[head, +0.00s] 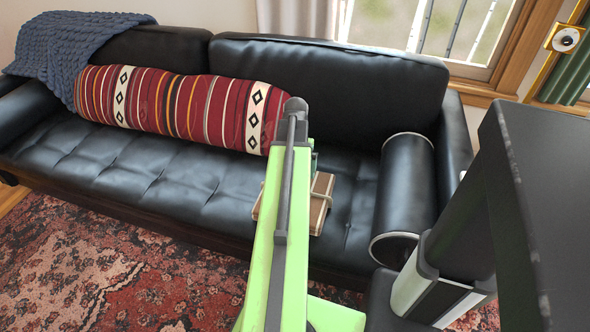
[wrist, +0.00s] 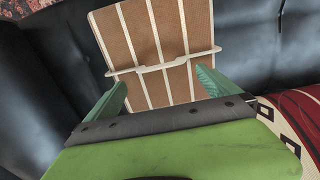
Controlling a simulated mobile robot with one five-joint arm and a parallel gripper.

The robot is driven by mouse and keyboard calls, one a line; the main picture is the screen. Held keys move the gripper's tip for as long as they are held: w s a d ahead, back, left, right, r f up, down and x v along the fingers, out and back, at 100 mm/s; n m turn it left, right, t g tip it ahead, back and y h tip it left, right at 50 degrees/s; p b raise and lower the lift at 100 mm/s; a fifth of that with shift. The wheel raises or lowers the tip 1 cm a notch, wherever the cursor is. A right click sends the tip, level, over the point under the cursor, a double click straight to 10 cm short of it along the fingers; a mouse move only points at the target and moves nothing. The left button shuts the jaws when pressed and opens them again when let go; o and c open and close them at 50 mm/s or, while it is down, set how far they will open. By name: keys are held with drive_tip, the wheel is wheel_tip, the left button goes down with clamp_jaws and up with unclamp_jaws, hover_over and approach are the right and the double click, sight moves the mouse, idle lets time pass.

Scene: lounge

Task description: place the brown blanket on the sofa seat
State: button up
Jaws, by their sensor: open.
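The brown blanket (head: 319,205) is a flat folded block with cream stripes and a cream tie across it. It lies on the right part of the black sofa seat (head: 180,175) in the head view, partly hidden behind my green arm. In the wrist view the blanket (wrist: 130,45) fills the upper middle. My gripper (wrist: 162,88) is open, its two teal fingers apart on either side of the blanket's near edge, with nothing held between them. In the head view my arm hides most of the gripper. I cannot tell whether the fingers touch the blanket.
A long red striped cushion (head: 180,105) lies along the backrest, left of the blanket. A black bolster (head: 404,185) lies at the right armrest. A blue-grey knitted throw (head: 65,50) hangs over the left end. The seat's left part is clear. A patterned rug (head: 100,270) covers the floor.

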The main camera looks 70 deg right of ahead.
wheel_tip(320, 180, up, 3)
drive_tip(key=shift+f+p, duration=0.1)
drive_tip(key=shift+p, duration=0.55)
drive_tip(key=w+a+n, duration=1)
drive_tip(key=w+a, duration=1.7)
drive_tip(key=w, duration=0.2)
drive_tip(key=w+a+n, duration=0.3)
drive_tip(key=a, duration=1.2)
drive_tip(key=w+a+n, duration=0.3)
drive_tip(key=a+n, duration=0.1)
drive_tip(key=a, duration=1.1)
drive_tip(key=shift+a, duration=0.2)
drive_tip(key=shift+w, duration=0.1)
